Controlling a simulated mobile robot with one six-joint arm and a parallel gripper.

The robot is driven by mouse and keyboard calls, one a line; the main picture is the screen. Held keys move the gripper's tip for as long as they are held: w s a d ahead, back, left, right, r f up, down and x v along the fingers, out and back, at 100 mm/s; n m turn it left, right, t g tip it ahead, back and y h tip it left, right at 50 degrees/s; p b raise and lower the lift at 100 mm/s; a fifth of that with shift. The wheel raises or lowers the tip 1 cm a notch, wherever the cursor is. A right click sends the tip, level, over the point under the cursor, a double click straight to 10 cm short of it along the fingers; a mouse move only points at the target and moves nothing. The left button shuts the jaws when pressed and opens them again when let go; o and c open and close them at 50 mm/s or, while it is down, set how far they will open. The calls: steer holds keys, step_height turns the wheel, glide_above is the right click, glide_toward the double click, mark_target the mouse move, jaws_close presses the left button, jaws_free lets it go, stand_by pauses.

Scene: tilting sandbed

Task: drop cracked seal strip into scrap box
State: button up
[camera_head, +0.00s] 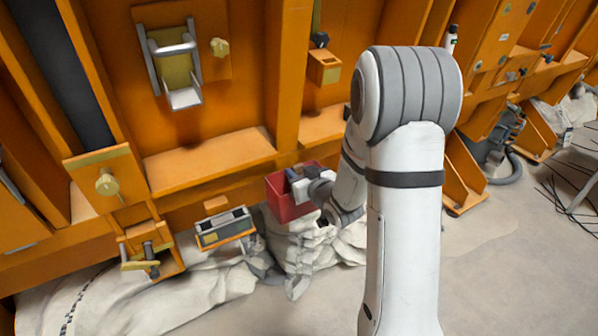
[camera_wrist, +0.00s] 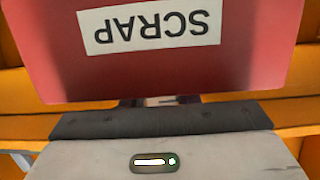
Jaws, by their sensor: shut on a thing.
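The red scrap box (camera_head: 290,208) hangs at the orange frame, left of my forearm in the head view. In the wrist view the box (camera_wrist: 190,75) fills the top, and its white SCRAP label (camera_wrist: 150,31) reads upside down. My gripper (camera_head: 295,178) is at the box's open top, over its right part. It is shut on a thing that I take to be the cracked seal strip. The strip is mostly hidden, and I cannot make out its shape. Whether any of it touches the box is not clear.
A grey-and-yellow bin-like unit (camera_head: 224,228) is left of the box. Pale crumpled cloth (camera_head: 305,250) lies below. Orange ribs and ledges (camera_head: 212,160) stand behind. A dark hose and machine part (camera_head: 495,155) lie at right. Bare floor (camera_head: 500,255) is clear at lower right.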

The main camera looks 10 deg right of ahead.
steer(key=shift+f+b, duration=0.35)
steer(key=shift+b, duration=0.05)
steer(key=shift+f+b, duration=0.25)
steer(key=shift+b, duration=0.1)
steer(key=o, duration=1)
steer(key=shift+c, duration=0.2)
steer(key=shift+r, duration=0.15)
